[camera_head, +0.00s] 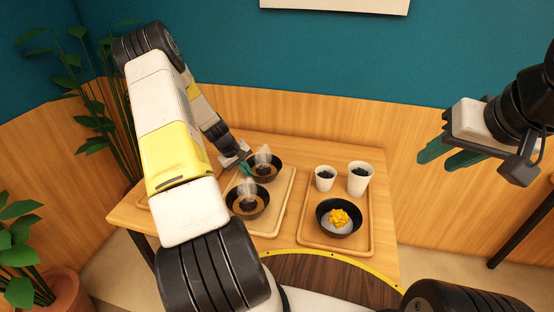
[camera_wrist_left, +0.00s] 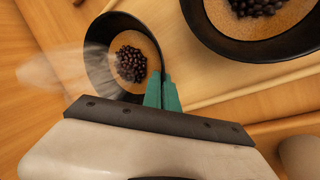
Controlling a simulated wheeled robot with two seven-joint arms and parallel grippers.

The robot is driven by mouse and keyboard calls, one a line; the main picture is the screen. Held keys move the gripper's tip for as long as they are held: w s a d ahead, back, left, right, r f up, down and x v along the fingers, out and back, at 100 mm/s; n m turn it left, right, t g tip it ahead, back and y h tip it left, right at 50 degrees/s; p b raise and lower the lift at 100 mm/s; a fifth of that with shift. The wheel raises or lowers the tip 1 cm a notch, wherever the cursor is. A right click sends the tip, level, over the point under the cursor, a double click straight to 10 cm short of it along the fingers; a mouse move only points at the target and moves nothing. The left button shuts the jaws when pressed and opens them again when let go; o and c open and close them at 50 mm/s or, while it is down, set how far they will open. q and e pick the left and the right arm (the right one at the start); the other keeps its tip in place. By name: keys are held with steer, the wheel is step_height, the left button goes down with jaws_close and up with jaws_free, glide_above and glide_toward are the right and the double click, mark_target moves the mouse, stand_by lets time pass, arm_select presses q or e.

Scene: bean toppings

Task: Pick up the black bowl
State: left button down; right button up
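The far black bowl (camera_head: 274,175) holds brown food topped with dark beans and steams at the back of the middle tray. It also shows in the left wrist view (camera_wrist_left: 97,66), where it looks tilted. My left gripper (camera_head: 245,169) is at its left rim; in the left wrist view its teal fingers (camera_wrist_left: 162,92) are close together with the rim between them. Whether the bowl is clear of the tray cannot be told. A second black bowl (camera_head: 248,214) with similar contents stands nearer. My right gripper (camera_head: 443,156) is open and empty, high at the right.
The middle wooden tray (camera_head: 279,209) lies beside a right tray (camera_head: 361,242). The right tray carries a black bowl with yellow topping (camera_head: 326,223) and two white cups (camera_head: 325,184) of dark beans (camera_head: 359,175). Plants (camera_head: 92,100) stand left; a wooden wall panel is behind.

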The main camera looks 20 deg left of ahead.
stand_by(0.6)
arm_select(q)
step_height(320, 180, up, 10)
steer(key=shift+r, duration=0.1)
stand_by(0.3)
steer(key=shift+r, duration=1.7)
